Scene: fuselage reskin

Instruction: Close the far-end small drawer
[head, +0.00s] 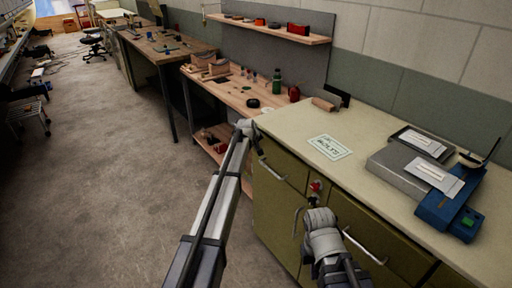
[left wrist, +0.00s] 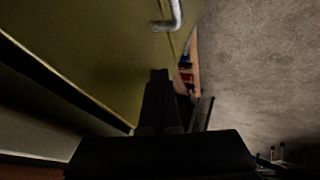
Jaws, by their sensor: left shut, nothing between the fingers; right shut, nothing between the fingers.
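The olive cabinet (head: 275,215) has a small drawer (head: 287,163) at its far end, just under the worktop, with a curved metal handle (head: 271,170). Its front looks close to flush, but I cannot tell whether a small gap is left. My left gripper (head: 257,143) is at the drawer's far upper corner, partly hidden by its wrist; contact is unclear. In the left wrist view its dark shut fingers (left wrist: 160,88) are in front of an olive panel (left wrist: 95,55) with a metal handle (left wrist: 172,16). My right gripper (head: 315,192) is shut and empty, close to the cabinet front.
A wide drawer (head: 385,240) and a door handle (head: 297,222) are nearby. The cream worktop (head: 300,118) holds a sign (head: 329,147), a grey box (head: 398,171) and a blue device (head: 450,207). A wooden workbench (head: 235,92) stands beyond.

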